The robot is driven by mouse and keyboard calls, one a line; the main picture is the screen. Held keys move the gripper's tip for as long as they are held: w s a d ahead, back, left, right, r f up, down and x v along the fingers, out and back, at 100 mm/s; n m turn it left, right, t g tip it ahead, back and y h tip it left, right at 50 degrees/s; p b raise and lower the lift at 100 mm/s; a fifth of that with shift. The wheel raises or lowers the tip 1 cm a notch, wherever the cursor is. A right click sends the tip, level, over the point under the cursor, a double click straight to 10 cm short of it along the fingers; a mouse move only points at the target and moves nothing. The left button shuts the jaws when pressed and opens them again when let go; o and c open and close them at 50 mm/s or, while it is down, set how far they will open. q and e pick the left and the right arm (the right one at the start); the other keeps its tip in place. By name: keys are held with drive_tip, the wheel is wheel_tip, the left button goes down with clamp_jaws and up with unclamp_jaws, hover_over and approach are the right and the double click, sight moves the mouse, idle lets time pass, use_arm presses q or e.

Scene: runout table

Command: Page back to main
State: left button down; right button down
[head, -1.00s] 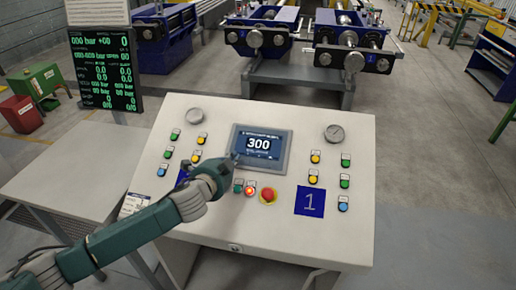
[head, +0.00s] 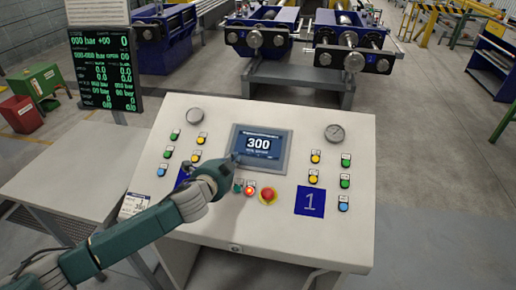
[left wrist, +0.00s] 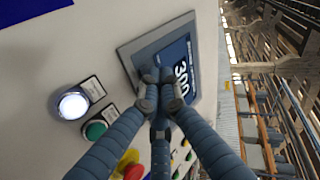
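A small screen (head: 258,149) is set in the sloped console face and shows a large 300 on dark blue; its smaller text is too small to read. The screen also shows in the left wrist view (left wrist: 178,62), partly behind my fingers. My left gripper (head: 236,159) is at the screen's lower left corner in the head view. In the left wrist view its fingers (left wrist: 158,78) are together at the tips, over the screen's near edge, with nothing held. I cannot tell whether the tips touch the glass. My right gripper is not in view.
The console (head: 215,228) carries several coloured buttons, a red emergency stop (head: 267,196), a lit red button (head: 250,191) and two gauges. A lit white button (left wrist: 72,104) and a green button (left wrist: 95,130) are near my fingers. A display board (head: 104,70) stands left.

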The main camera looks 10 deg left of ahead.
use_arm(q)
drive_tip(key=shift+w+f, duration=0.15)
drive_tip(key=shift+f, duration=0.2)
idle(0.5)
drive_tip(key=shift+s+r+p, duration=0.4)
drive_tip(key=shift+r+p, duration=0.3)
drive_tip(key=shift+r, duration=0.1)
drive_tip(key=shift+s+r+p, duration=0.1)
drive_tip(key=shift+r+p, duration=0.35)
drive_tip(key=shift+p, duration=0.1)
drive_tip(key=r+p, duration=0.1)
drive_tip(key=s+r+p, duration=0.1)
drive_tip(key=r+p, duration=0.1)
drive_tip(key=s+r+p, duration=0.1)
drive_tip(key=p, duration=0.1)
drive_tip(key=shift+s+r, duration=0.15)
drive_tip(key=shift+r, duration=0.1)
idle(0.6)
idle(1.0)
